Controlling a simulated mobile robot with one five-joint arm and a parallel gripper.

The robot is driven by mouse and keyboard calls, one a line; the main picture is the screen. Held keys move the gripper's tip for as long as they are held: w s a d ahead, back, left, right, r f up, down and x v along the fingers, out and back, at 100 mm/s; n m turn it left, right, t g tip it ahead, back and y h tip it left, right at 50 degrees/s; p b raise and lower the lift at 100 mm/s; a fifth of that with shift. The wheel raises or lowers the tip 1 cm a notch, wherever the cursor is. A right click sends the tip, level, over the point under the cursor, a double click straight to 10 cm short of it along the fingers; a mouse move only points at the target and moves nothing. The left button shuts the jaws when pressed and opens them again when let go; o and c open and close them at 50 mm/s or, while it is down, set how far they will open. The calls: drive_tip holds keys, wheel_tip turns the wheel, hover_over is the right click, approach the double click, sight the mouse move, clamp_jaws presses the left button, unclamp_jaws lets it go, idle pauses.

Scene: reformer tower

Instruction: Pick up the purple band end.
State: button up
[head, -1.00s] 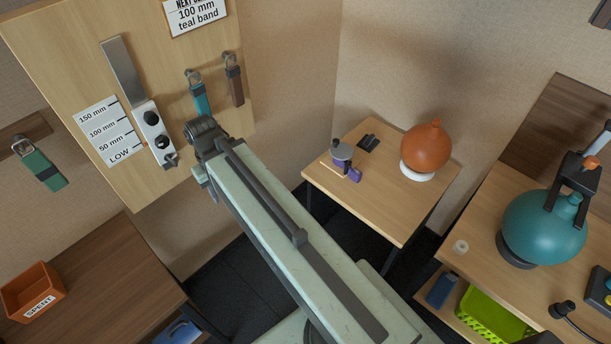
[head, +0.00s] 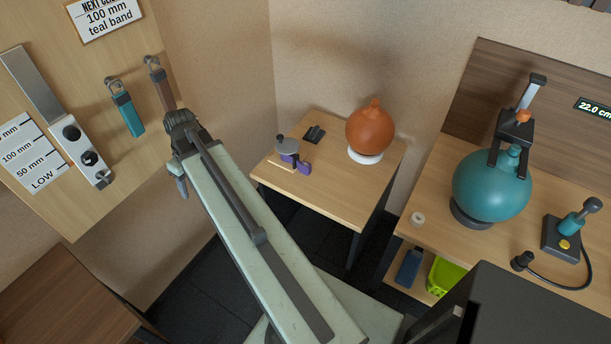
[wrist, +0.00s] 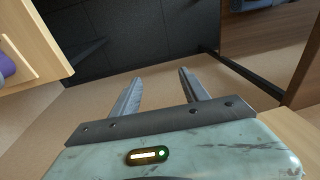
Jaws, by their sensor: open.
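The purple band end (head: 304,168) hangs at the right of a small grey-topped clamp (head: 287,146) on the small wooden table in the head view. More purple shows under the clamp's grey cap. In the wrist view a purple rounded piece (wrist: 6,66) shows at the left edge, on a light wooden surface; I cannot tell if it is the band end. My gripper (wrist: 157,88) is open and empty, its two fingers apart over the floor. In the head view my arm hides most of the gripper, left of the small table.
An orange ball (head: 369,130) on a white ring and a small black piece (head: 314,133) share the small table (head: 325,190). A teal ball (head: 491,186) stands on the right bench. A teal band (head: 128,116) and a brown band (head: 164,92) hang on the left board.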

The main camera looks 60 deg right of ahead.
drive_tip(key=s+d+f+t+b, duration=0.1)
drive_tip(key=s+d+f+b, duration=0.15)
drive_tip(key=d, duration=0.65)
drive_tip(key=s+d+f+b, duration=0.1)
drive_tip(key=s+d+f, duration=0.15)
drive_tip(key=d, duration=0.65)
drive_tip(key=t+h+b, duration=0.1)
drive_tip(key=t+b, duration=0.1)
drive_tip(key=b, duration=0.3)
approach(305, 163)
wheel_tip(305, 163, down, 2)
drive_tip(key=b+x, duration=0.2)
drive_tip(key=x, duration=0.1)
drive_tip(key=b+x, duration=0.5)
drive_tip(key=shift+w+f, duration=0.3)
drive_tip(key=shift+w, duration=0.1)
drive_tip(key=shift+a+r, duration=0.1)
drive_tip(key=shift+r, duration=0.1)
clamp_jaws()
